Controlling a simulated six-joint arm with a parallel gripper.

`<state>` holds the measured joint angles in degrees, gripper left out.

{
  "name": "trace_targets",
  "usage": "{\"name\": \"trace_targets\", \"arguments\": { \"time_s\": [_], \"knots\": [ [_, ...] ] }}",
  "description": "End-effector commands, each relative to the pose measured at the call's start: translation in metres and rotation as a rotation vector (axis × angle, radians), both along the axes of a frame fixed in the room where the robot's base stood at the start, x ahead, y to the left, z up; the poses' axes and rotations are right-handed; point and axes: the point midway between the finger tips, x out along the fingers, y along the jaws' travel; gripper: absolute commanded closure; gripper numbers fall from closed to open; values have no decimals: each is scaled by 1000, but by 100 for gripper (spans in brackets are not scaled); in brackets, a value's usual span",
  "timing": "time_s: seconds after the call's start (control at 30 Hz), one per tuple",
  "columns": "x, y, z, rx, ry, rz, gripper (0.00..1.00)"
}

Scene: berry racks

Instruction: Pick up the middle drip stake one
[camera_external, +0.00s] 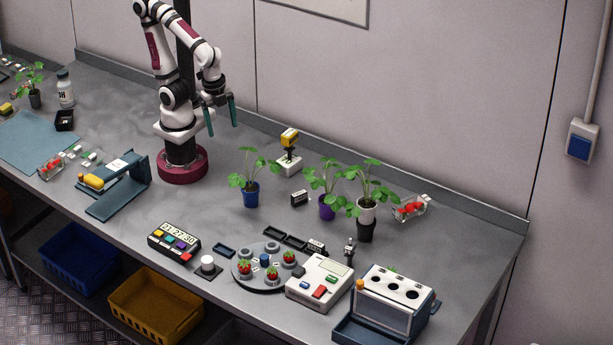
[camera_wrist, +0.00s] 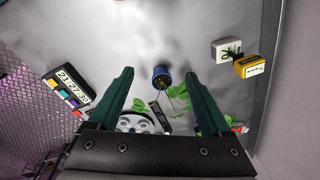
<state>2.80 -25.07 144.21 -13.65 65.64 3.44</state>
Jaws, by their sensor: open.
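My gripper (camera_external: 223,129) is open and empty, raised above the bench, with its two dark green fingers apart. In the wrist view my gripper (camera_wrist: 160,73) frames a blue pot (camera_wrist: 161,78) lying beyond and between its fingertips. I cannot clearly make out a drip stake in either view.
A yellow device on a white stand (camera_external: 289,163) is behind the plants. A small black labelled block (camera_external: 299,198) lies between pots. A round berry turntable (camera_external: 249,283), a clock (camera_external: 174,242) and a white machine (camera_external: 319,283) are in front.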

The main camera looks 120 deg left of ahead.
Motion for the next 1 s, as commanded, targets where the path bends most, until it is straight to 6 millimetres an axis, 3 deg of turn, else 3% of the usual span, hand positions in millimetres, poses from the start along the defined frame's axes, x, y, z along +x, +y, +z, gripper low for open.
{"name": "trace_targets", "arguments": {
  "time_s": [0.1, 0.2, 0.3, 0.33, 0.43, 0.6, 0.67, 1.0],
  "knots": [
    [104, -60, -19, -178, -215, 60, 18],
    [198, -102, -35, -289, -454, 165, 18],
    [270, -123, -55, -326, -691, 289, 18],
    [286, -125, -61, -324, -757, 326, 18],
    [317, -123, -79, -293, -940, 423, 18],
    [330, -113, -91, -243, -1099, 505, 18],
    [337, -111, -94, -238, -1114, 514, 18],
    [416, -95, -128, -238, -1116, 516, 18]
  ]
}}
